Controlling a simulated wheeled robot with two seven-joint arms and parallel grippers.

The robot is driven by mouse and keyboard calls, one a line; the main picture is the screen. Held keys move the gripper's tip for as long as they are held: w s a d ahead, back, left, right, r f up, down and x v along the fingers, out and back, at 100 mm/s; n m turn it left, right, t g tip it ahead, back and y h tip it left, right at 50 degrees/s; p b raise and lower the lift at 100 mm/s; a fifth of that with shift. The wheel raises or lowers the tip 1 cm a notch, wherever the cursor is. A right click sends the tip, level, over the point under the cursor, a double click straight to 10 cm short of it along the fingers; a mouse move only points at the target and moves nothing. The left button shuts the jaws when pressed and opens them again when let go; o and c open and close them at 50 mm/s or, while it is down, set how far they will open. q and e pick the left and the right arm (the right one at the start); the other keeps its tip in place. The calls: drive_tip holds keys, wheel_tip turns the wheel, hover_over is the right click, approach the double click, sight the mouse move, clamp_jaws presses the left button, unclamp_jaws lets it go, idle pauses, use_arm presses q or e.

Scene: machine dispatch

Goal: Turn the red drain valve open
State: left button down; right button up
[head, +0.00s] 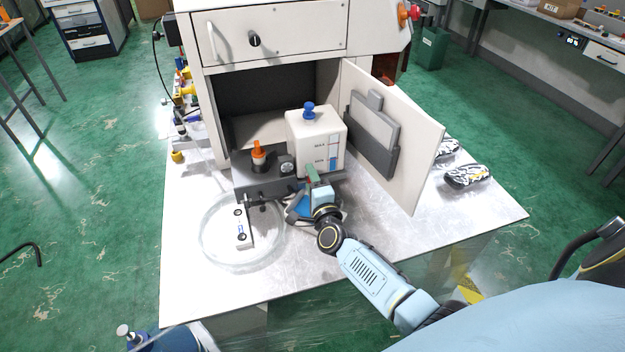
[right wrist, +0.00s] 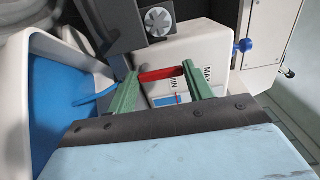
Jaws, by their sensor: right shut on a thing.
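The red drain valve handle (right wrist: 160,74) shows in the right wrist view as a short red bar between the green fingers of my right gripper (right wrist: 153,82), in front of the white tank. The gripper is shut on it. In the head view my right gripper (head: 313,176) reaches in from the lower right to the front of the unit, below the tank (head: 310,140). It mostly hides the handle there. The tank has a blue cap and MAX and MIN marks, and stands on a dark grey base. My left gripper is not in view.
The cabinet door (head: 410,135) stands open on the right. An orange knob (head: 259,150) and a round gauge (head: 287,164) sit left of the tank. A clear round dish (head: 213,248) stands at front left. Patterned rolls (head: 466,176) lie right of the door. The front right tabletop is clear.

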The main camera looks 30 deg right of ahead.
idle(0.5)
drive_tip(key=o, duration=1)
drive_tip(key=shift+p+v, duration=0.45)
drive_tip(key=shift+v, duration=6.25)
drive_tip(key=shift+a, duration=0.1)
drive_tip(key=shift+a, duration=0.1)
